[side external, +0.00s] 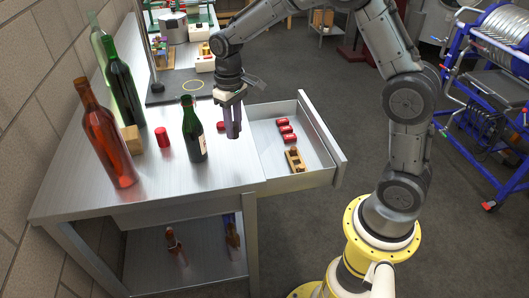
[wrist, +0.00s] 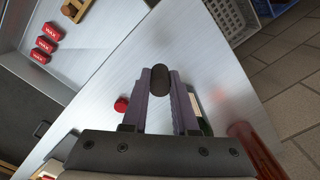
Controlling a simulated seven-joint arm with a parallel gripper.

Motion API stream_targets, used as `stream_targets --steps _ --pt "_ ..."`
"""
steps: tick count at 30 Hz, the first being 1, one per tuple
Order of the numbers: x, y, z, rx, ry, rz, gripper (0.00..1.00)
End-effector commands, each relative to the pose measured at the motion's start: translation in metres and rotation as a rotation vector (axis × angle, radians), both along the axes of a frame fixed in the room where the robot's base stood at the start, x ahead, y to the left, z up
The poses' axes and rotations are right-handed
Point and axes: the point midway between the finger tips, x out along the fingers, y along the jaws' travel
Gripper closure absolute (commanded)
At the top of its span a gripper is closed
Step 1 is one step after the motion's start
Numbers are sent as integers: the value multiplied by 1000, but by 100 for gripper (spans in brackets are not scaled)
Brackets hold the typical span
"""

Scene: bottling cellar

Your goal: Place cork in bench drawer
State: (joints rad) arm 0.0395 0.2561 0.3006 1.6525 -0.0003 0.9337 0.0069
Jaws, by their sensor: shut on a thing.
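My gripper (side external: 233,134) points down over the bench top, just left of the open drawer (side external: 324,141). In the wrist view its fingers (wrist: 160,82) are closed on a dark brown, rounded cylinder, which looks like the cork (wrist: 160,76). I cannot make out the cork in the side view, where the fingers hide it. The drawer is pulled out and holds several red wax blocks (side external: 286,130) and a wooden piece (side external: 295,160). In the wrist view the drawer (wrist: 97,62) lies at the left, clear of the fingers.
A small green bottle (side external: 193,130) stands just left of my gripper. A small red item (side external: 221,125) lies beside the fingers. A red bottle (side external: 103,135), tall green bottle (side external: 123,82), wooden block (side external: 133,139) and red cylinder (side external: 162,138) stand farther left. The drawer has bare floor between its contents.

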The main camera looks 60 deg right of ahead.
Motion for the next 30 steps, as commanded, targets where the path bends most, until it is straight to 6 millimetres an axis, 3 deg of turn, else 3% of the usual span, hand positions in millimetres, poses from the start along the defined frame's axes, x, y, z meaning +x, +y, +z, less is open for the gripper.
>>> stream_targets --steps 5,12,21,25,30 --pt "-32 -31 5 0 -3 -94 100" --pt "-100 -73 6 -1 -3 -271 100" --pt "-167 -95 0 -1 -2 -434 100" --pt "-190 -98 -3 -1 -2 -489 100" --pt "-187 -96 -39 2 7 -478 100"
